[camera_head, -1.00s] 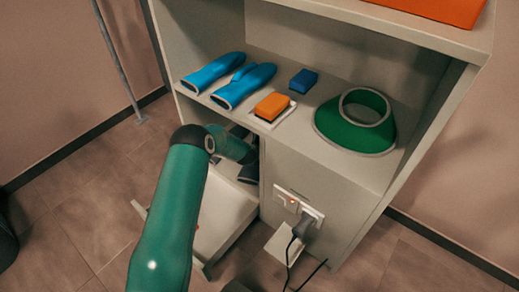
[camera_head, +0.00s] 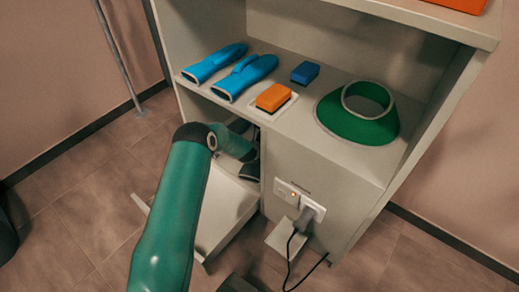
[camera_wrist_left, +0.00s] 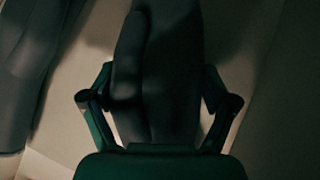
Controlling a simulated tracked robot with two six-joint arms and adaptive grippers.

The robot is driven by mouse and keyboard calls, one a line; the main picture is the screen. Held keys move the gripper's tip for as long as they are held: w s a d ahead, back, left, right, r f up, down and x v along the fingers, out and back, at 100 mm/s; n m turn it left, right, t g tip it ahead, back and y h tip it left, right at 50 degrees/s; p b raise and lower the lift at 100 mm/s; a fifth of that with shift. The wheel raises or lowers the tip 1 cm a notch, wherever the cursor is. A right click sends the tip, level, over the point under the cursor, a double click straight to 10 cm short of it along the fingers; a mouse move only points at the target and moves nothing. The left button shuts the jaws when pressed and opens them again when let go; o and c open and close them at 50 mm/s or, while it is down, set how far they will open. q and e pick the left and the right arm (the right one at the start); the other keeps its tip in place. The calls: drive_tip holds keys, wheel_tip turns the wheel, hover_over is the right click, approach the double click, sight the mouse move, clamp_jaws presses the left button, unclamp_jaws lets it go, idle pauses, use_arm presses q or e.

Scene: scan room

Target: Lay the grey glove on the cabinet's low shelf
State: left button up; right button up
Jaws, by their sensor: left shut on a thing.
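A dark grey glove (camera_wrist_left: 165,70) lies lengthwise between the fingers of my left gripper (camera_wrist_left: 160,95) in the left wrist view, and the gripper is shut on it. A second dark grey glove (camera_wrist_left: 25,75) lies beside it at the left of that view. In the head view my left arm reaches down into the pulled-out drawer (camera_head: 221,212) under the shelf, so the gripper and the held glove are mostly hidden there. The cabinet's shelf (camera_head: 300,125) is above the drawer. My right gripper is not in view.
On the shelf are two blue gloves (camera_head: 243,78), a blue block (camera_head: 305,72), an orange sponge (camera_head: 273,97) on a white tray and a green collar (camera_head: 355,125). A socket with plug and cable (camera_head: 310,213) is on the cabinet front. Bare shelf shows before the collar.

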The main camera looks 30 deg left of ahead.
use_arm(q)
drive_tip(key=shift+f, duration=0.2)
drive_tip(key=o, duration=1.4)
